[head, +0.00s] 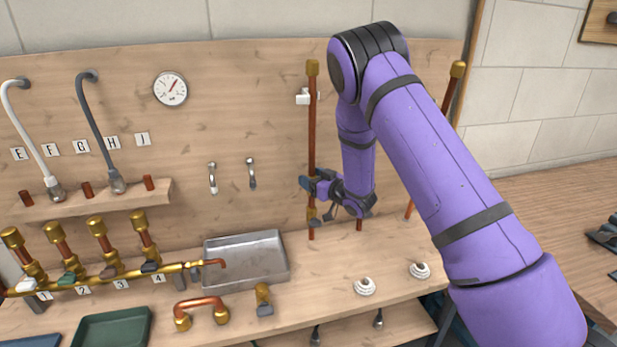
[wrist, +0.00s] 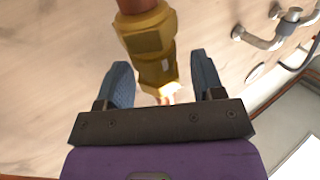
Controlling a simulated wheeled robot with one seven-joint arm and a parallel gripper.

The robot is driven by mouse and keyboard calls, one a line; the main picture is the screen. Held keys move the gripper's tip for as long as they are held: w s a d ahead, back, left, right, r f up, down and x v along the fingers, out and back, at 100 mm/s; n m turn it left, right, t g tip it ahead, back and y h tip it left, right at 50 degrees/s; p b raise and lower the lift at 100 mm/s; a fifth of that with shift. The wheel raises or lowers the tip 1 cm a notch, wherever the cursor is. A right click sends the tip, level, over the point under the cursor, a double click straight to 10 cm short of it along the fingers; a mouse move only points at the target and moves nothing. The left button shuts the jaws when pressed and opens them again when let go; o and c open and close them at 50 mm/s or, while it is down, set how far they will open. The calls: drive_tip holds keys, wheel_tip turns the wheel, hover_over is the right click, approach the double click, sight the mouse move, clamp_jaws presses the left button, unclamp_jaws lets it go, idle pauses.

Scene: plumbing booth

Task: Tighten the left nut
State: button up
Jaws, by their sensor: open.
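A vertical copper pipe (head: 312,135) with a brass top stands against the wooden back panel, left of my arm. A small brass fitting (head: 312,213) shows low on this pipe, partly hidden by my gripper (head: 318,195). In the wrist view, a brass hex nut (wrist: 148,38) sits at the end of the copper pipe, with a second brass piece against it. My gripper (wrist: 159,72) is open. Its two blue fingers stand on either side of the brass piece, with visible gaps. I cannot tell which nut counts as the left one beyond this pipe.
A second copper pipe (head: 453,92) stands to the right, mostly behind my arm. A metal tray (head: 247,262), a bent copper pipe (head: 203,302) and two white round fittings (head: 365,286) are on the bench. A brass manifold (head: 110,272) with valves is at the left.

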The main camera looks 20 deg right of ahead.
drive_tip(key=shift+x, duration=0.85)
drive_tip(key=c, duration=0.9)
drive_tip(key=shift+c, duration=0.2)
